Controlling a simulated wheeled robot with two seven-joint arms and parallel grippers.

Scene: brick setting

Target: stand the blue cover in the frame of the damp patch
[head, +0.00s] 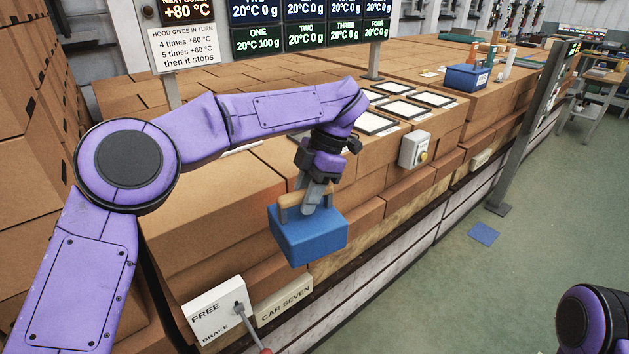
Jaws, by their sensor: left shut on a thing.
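The blue cover (308,238) is a box with a wooden handle (291,200) on top. My left gripper (309,204) is shut on that handle and holds the cover in front of the brick stack's side, above the lever plate. Several black-edged frames with pale insides lie on the brick top, such as a far one (394,87), a right one (434,98), a middle one (404,109) and a near one (374,123). My left arm hides part of the area around them. I cannot tell a damp patch by its look. My right gripper is out of view.
A display board (309,27) reads ONE 100 g and 0 g elsewhere where legible. A blue bin (467,77) stands farther back. A post (530,125) rises right; green floor lies beyond.

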